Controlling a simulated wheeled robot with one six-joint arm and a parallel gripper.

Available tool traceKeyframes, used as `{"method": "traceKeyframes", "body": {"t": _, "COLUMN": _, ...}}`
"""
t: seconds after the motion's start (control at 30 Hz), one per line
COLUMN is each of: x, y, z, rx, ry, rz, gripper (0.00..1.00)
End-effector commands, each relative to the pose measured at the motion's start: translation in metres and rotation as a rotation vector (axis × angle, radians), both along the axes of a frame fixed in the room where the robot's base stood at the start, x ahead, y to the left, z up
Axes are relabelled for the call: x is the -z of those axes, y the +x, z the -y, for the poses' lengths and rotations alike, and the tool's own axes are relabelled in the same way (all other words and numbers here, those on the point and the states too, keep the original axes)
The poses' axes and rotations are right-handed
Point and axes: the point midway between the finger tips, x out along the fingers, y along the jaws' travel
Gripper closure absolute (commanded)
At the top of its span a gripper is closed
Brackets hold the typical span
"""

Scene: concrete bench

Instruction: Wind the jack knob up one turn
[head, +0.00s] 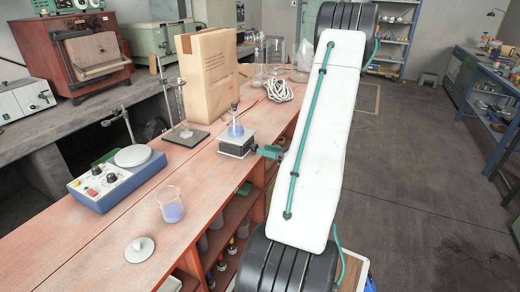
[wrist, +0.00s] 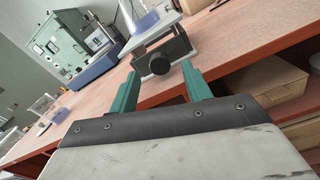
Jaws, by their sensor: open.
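The lab jack (head: 236,146) stands near the front edge of the reddish bench, with a flask of bluish liquid (head: 235,129) on its top plate. In the wrist view the jack (wrist: 172,47) faces me, and its round black knob (wrist: 160,64) points toward my gripper. The flask's lower part also shows there (wrist: 140,18). My gripper (wrist: 158,82) is open, with one green finger left of the knob and one to its right. The fingers look apart from the knob; the exact gap is hard to tell. In the head view the gripper (head: 272,151) is at the jack's right side.
A blue stirrer unit (head: 117,180), a beaker of bluish liquid (head: 170,205) and a white lid-like disc (head: 139,249) are on the bench to the left. Shelves lie under the bench edge. Floor at right is clear.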

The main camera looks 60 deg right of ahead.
Motion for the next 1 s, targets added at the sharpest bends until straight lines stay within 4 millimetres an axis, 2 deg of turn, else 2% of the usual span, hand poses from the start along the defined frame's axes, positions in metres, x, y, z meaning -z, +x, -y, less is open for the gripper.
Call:
{"method": "traceKeyframes", "body": {"t": 0.1, "x": 0.000, "y": -0.020, "z": 0.002, "rx": 0.004, "ry": 0.000, "rz": 0.000, "gripper": 0.51}}
{"method": "traceKeyframes", "body": {"t": 0.23, "x": 0.000, "y": -0.034, "z": 0.003, "rx": 0.002, "ry": 0.000, "rz": 0.000, "gripper": 0.51}}
{"method": "traceKeyframes", "body": {"t": 0.63, "x": 0.000, "y": -0.039, "z": 0.003, "rx": 0.000, "ry": -0.006, "rz": 0.001, "gripper": 0.51}}
{"method": "traceKeyframes", "body": {"t": 0.9, "x": 0.002, "y": -0.049, "z": 0.003, "rx": 0.001, "ry": -0.318, "rz": 0.027, "gripper": 0.51}}
{"method": "traceKeyframes", "body": {"t": 1.0, "x": 0.002, "y": -0.047, "z": 0.003, "rx": -0.001, "ry": -0.384, "rz": 0.033, "gripper": 0.51}}
